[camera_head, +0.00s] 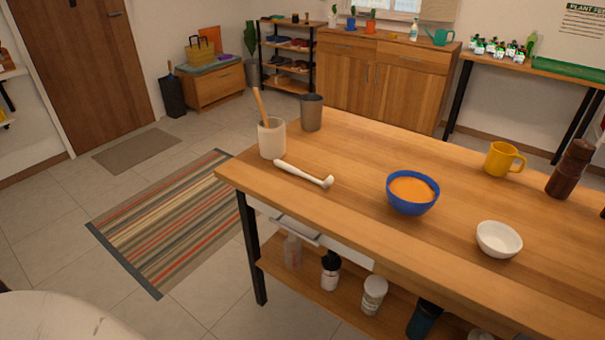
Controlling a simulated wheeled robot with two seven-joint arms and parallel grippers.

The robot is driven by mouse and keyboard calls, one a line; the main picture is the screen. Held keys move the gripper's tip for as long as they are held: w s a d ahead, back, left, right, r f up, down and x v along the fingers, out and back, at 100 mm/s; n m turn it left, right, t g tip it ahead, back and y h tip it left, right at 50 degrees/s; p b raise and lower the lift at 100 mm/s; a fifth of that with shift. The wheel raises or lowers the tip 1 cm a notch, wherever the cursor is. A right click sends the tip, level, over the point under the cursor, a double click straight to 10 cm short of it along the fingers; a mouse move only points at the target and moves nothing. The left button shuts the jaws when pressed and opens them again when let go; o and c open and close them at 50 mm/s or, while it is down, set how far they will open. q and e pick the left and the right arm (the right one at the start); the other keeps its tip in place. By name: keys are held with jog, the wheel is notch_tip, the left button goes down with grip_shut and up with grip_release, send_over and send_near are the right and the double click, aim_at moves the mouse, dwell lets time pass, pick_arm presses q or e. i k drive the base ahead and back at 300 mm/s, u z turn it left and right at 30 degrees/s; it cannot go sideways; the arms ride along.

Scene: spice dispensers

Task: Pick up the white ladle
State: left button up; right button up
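The white ladle (303,174) lies flat on the wooden table (340,159), near its left front edge. Its handle end is toward the white crock at the back left, and its small head points to the front right. Nothing touches it from above. Neither of my grippers shows in the head view.
A white crock (272,141) with a wooden utensil (260,106) stands just behind the ladle, beside a grey cup (312,114). To the right are a blue bowl (412,205) of orange contents, a white bowl (498,240), a yellow mug (501,160) and a brown pepper mill (571,168).

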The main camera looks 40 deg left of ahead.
aim_at(328, 183)
jog(key=z, duration=2)
jog(key=k, duration=1.15)
jog(key=u, duration=2.15)
jog(key=i, duration=0.15)
jog(key=z, duration=0.1)
